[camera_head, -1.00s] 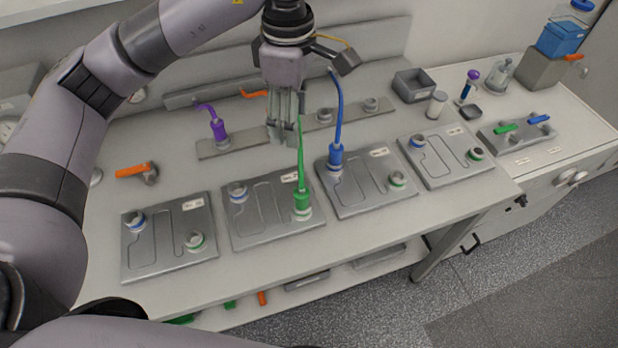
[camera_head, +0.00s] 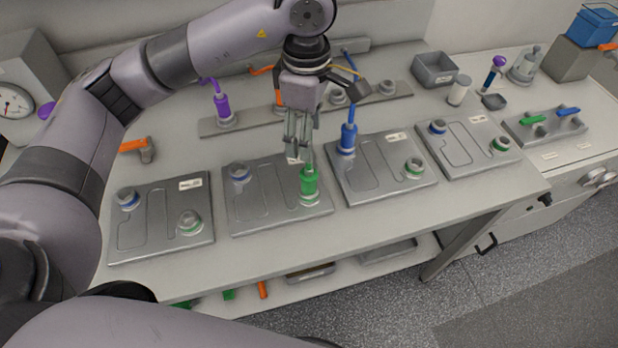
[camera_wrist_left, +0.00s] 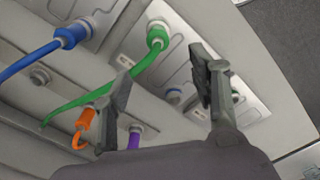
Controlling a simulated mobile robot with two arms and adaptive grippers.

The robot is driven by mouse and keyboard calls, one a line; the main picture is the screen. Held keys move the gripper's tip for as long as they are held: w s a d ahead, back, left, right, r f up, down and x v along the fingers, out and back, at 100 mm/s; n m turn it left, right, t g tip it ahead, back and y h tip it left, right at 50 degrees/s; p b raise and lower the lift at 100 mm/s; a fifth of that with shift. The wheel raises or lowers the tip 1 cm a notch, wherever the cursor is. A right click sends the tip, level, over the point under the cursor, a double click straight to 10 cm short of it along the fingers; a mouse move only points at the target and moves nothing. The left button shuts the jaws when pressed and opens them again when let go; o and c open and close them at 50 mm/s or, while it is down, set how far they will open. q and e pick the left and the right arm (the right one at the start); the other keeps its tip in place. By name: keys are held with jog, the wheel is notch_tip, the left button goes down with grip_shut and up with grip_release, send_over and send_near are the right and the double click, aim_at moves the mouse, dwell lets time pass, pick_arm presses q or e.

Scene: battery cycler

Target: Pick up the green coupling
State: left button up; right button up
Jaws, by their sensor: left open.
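The green coupling (camera_head: 309,184) stands upright on the green-ringed port at the front right of the second plate (camera_head: 240,212). In the left wrist view the green coupling (camera_wrist_left: 157,38) shows with its green hose running down and left, passing behind one finger. My left gripper (camera_head: 302,150) points down just above and behind the coupling in the head view. It is open and empty, with its two fingers (camera_wrist_left: 165,92) spread apart in the wrist view. Whether a fingertip touches the hose cannot be told. My right gripper is not in view.
A blue coupling (camera_head: 348,138) stands on the plate to the right (camera_head: 375,190). A purple coupling (camera_head: 222,106) and an orange one (camera_wrist_left: 84,120) sit on the rear rail (camera_head: 245,124). An orange-handled valve (camera_head: 135,146) is at left. The bench front edge is clear.

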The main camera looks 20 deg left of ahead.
aim_at(309, 168)
pick_arm(q)
notch_tip(309, 168, down, 8)
jog(key=shift+p, duration=1.05)
notch_tip(309, 168, down, 4)
jog(key=p, duration=0.2)
jog(key=shift+w+d+p, duration=0.15)
jog(key=shift+p, duration=0.2)
jog(key=shift+f, duration=0.65)
jog(key=shift+c, duration=0.6)
grip_shut()
